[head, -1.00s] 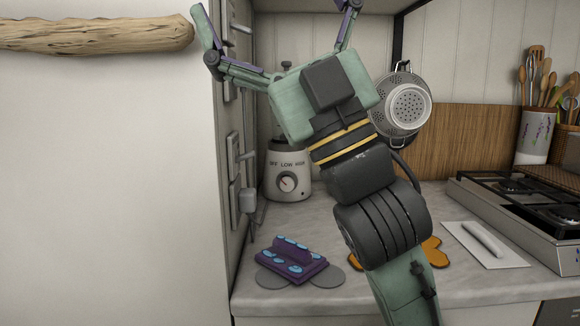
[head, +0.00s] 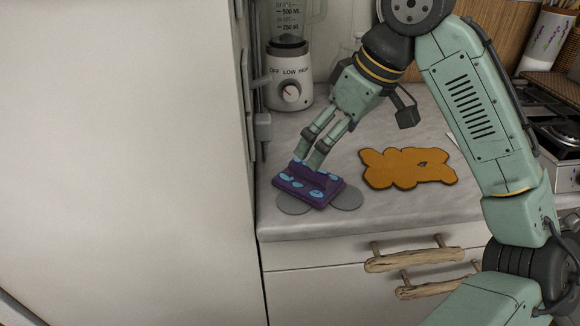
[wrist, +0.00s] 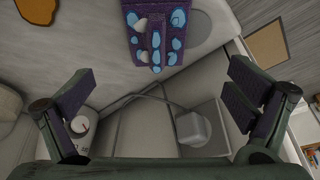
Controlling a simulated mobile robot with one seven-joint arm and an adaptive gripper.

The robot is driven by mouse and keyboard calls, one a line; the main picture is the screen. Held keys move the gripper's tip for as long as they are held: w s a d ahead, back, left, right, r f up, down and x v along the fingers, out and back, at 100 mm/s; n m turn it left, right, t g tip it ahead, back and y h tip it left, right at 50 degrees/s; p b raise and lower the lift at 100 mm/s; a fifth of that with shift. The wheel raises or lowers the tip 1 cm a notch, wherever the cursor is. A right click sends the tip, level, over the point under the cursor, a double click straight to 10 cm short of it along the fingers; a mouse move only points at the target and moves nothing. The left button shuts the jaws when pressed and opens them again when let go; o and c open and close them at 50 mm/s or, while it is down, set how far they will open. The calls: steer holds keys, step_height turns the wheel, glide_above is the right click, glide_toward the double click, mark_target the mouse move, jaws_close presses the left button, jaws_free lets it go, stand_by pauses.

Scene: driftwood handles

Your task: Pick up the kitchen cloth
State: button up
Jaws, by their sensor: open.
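The kitchen cloth, which I take to be the purple piece with light blue spots (head: 322,190), lies on the counter near its front left end. It has a raised ridge along its middle. It also shows at the top of the wrist view (wrist: 151,50). My gripper (head: 310,162) points down at the back left of the cloth in the head view. In the wrist view my gripper (wrist: 160,100) is open and empty, its fingers wide apart, with the cloth off toward the top of the picture. I cannot tell the exact height of the fingertips over it.
Grey round discs (head: 346,200) lie partly under the cloth. An orange flat piece (head: 407,168) lies to its right. A blender (head: 289,75) stands behind. A tall white panel (head: 120,160) borders the left. Drawers with driftwood handles (head: 412,259) are below; a stove (head: 560,135) is right.

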mark_target(305, 165)
steer(key=x, duration=0.4)
steer(key=shift+w+a+f, duration=0.1)
steer(key=shift+w+f, duration=0.05)
steer(key=shift+f, duration=0.25)
steer(key=shift+w+p+x, duration=0.2)
steer(key=shift+p+x, duration=0.65)
steer(key=shift+x, duration=1.85)
steer(key=shift+r, duration=0.1)
steer(key=shift+c, duration=0.5)
steer(key=c, duration=1.3)
steer(key=shift+r, duration=0.55)
step_height(305, 165, up, 2)
steer(key=shift+a+b, duration=0.1)
steer(key=shift+b, duration=0.4)
steer(key=s+b, duration=0.1)
steer(key=s, duration=0.4)
steer(key=s+r+b, duration=0.1)
steer(key=s, duration=0.4)
steer(key=s+r+b, duration=0.1)
steer(key=s, duration=0.5)
